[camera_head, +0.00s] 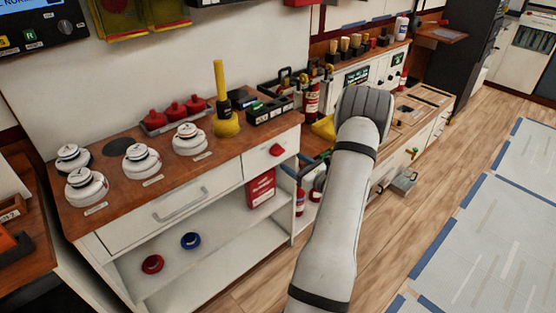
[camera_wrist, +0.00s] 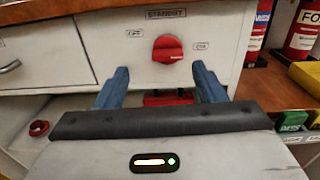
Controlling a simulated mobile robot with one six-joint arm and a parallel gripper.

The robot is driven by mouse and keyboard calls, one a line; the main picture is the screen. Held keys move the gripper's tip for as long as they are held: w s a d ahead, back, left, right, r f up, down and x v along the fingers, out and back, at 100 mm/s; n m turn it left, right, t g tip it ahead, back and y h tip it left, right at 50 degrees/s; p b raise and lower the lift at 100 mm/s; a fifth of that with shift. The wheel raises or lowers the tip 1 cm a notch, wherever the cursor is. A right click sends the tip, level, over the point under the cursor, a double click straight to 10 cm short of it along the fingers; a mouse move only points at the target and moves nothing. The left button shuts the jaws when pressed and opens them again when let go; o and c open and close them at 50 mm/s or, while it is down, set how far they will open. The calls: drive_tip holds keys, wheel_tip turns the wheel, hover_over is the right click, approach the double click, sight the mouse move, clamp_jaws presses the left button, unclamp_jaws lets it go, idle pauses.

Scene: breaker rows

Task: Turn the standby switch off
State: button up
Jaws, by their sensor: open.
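The standby switch (camera_wrist: 168,48) is a red rotary knob on the white cabinet front, under a plate reading STANDBY (camera_wrist: 166,13). A small label sits on each side of it; the left one (camera_wrist: 134,33) looks like OFF, but both are too small to read surely. The knob's ridge lies roughly sideways; which label it points at is unclear. It also shows in the head view (camera_head: 277,150). My gripper (camera_wrist: 160,70) is open, its two blue fingers below and either side of the knob, with nothing visible between them and no clear contact. The gripper itself is not visible in the head view.
A drawer with a handle (camera_head: 181,204) is left of the switch. The wooden counter (camera_head: 120,180) holds white detectors and a yellow-handled tool. Fire extinguishers (camera_head: 311,101) stand to the right. Open floor lies right of my arm.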

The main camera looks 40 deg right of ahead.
sight(281, 153)
drive_tip(key=w, duration=0.7)
drive_tip(key=shift+w+d+f, duration=0.1)
drive_tip(key=shift+w+f, duration=0.15)
